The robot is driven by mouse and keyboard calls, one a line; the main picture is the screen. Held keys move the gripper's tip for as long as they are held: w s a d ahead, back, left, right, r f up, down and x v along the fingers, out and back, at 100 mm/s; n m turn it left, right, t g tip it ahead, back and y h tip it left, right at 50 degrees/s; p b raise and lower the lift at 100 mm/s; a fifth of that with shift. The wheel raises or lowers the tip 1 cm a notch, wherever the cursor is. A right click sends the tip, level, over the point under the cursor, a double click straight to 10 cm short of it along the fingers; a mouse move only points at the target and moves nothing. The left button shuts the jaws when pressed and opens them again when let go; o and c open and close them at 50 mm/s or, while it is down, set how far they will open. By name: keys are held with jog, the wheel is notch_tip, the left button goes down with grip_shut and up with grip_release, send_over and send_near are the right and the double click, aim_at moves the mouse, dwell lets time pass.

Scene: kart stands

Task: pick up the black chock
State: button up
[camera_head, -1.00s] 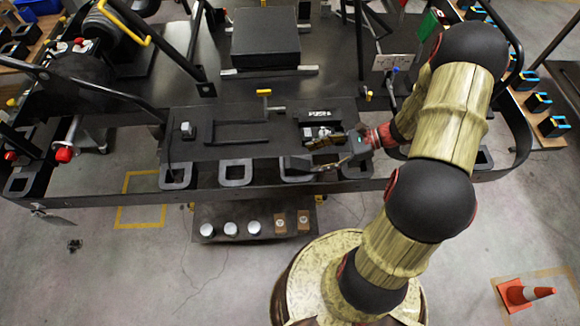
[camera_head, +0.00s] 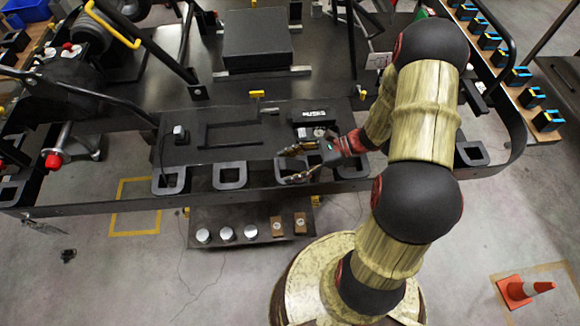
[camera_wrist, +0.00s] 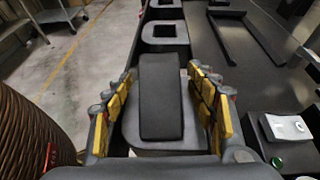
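The black chock (camera_wrist: 161,95) is a dark, smooth block in the middle of the wrist view. It appears to lie over one of the grey square-holed blocks along the kart stand's front edge. My gripper (camera_wrist: 160,73) is open, with one yellow-padded finger on each side of the chock. Gaps show between the pads and the chock's sides. In the head view my gripper (camera_head: 295,164) is at the stand's front edge, and its fingers and hand largely hide the chock there.
Grey square-holed blocks (camera_head: 230,184) line the front rail. A black flat panel (camera_head: 190,152) lies behind them, with a black labelled box (camera_head: 309,116) near my gripper. A lower shelf (camera_head: 260,230) holds silver and brown pieces.

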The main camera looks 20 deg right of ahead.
jog(key=shift+c, duration=1.2)
jog(key=c, duration=1)
jog(key=shift+r, duration=0.1)
